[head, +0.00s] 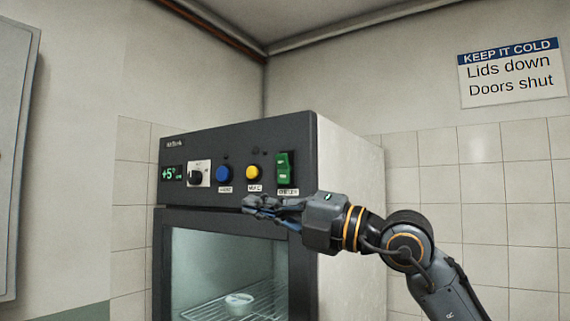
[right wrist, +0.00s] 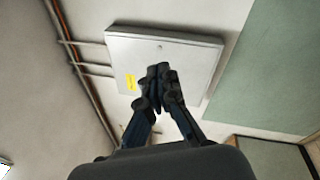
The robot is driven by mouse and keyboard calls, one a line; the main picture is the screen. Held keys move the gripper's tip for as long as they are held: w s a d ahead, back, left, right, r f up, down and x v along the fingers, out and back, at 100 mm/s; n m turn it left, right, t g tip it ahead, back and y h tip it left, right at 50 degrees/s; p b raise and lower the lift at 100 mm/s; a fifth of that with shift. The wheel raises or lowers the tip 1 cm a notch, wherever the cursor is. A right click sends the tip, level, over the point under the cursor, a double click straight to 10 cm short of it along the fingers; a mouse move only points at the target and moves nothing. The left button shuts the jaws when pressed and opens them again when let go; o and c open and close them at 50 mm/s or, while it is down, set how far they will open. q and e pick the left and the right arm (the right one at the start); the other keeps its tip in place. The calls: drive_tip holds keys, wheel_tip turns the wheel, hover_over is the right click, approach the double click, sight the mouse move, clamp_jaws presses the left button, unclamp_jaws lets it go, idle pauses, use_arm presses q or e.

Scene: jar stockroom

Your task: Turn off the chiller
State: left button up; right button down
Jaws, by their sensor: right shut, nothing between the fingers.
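The chiller (head: 345,150) stands in the corner with a dark control panel across its top front. A green rocker switch (head: 285,172) sits at the right end of the panel, above a small label that seems to read "CHILLER". My right gripper (head: 250,203) is shut and empty in front of the panel's lower edge, below and left of the switch. In the right wrist view its fingertips (right wrist: 160,72) meet with nothing between them. I cannot tell whether it touches the panel. My left gripper is not in view.
Left of the switch are a yellow button (head: 253,172), a blue button (head: 223,174), a dark knob (head: 195,174) and a lit display (head: 172,174). A white dish (head: 239,299) rests on a wire shelf behind the door glass. A grey wall box (right wrist: 165,55) shows in the wrist view.

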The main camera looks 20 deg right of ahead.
sight(286, 163)
drive_tip(key=d+r+m+t+h, duration=0.3)
drive_tip(key=d+r+h, duration=0.3)
drive_tip(key=d, duration=0.3)
drive_tip(key=shift+d+m+t+h, duration=0.2)
drive_tip(key=shift+m+t+h, duration=0.1)
drive_tip(key=shift+m, duration=0.4)
drive_tip(key=w+p, duration=0.2)
drive_tip(key=w, duration=0.1)
drive_tip(key=w+a+r+p, duration=0.1)
drive_tip(key=w+p, duration=0.2)
drive_tip(key=w, duration=0.1)
drive_tip(key=w+a+r+p, duration=0.1)
drive_tip(key=w+p, duration=0.2)
drive_tip(key=shift+w+r, duration=0.2)
drive_tip(key=shift+w, duration=0.2)
drive_tip(key=shift+w+d, duration=0.2)
drive_tip(key=shift+d, duration=0.25)
drive_tip(key=shift+a, duration=0.1)
